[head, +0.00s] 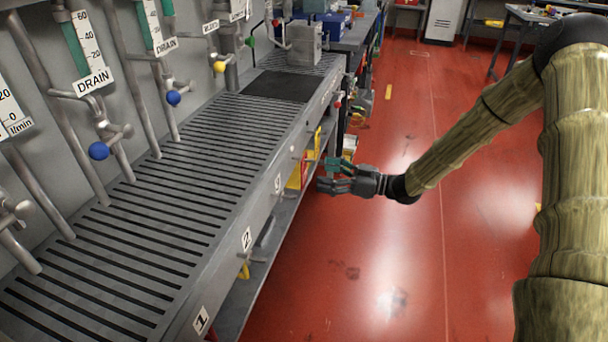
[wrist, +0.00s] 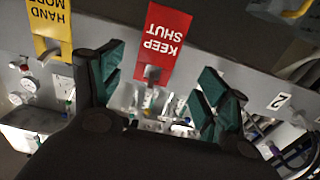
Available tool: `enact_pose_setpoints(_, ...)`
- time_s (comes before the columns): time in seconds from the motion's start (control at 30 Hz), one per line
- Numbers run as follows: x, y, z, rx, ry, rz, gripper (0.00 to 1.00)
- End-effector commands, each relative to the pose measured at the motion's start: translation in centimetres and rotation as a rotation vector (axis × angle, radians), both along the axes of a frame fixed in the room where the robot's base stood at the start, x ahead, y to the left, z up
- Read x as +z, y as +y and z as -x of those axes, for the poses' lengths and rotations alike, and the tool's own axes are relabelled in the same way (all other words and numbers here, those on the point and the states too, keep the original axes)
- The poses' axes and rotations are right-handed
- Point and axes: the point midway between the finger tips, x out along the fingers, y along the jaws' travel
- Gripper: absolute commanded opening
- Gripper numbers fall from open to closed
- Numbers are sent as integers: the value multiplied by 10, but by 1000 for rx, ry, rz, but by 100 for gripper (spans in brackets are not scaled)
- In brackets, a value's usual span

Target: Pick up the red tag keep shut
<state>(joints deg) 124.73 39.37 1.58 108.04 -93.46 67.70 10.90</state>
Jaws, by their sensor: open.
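The red tag (wrist: 166,45) reads KEEP SHUT and appears upside down in the wrist view. It hangs by a metal fitting on the front of the grey bench. My gripper (wrist: 162,72) is open, with its teal finger pads on either side of the tag's lower end in the picture. I see no contact between the pads and the tag. In the head view my gripper (head: 334,176) is beside the bench's front edge. I cannot single out the red tag for sure there.
A yellow tag (wrist: 48,20) reading HAND MODE hangs left of the red one in the wrist view. The slatted grey bench (head: 150,225) carries number plates and small fittings along its front. The red floor (head: 370,270) to its right is clear.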

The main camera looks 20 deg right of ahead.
Motion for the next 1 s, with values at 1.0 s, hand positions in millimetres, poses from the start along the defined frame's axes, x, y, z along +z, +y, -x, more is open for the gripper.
enact_pose_setpoints(1.0, 2, 57, -44, -1, 1, 1, 75)
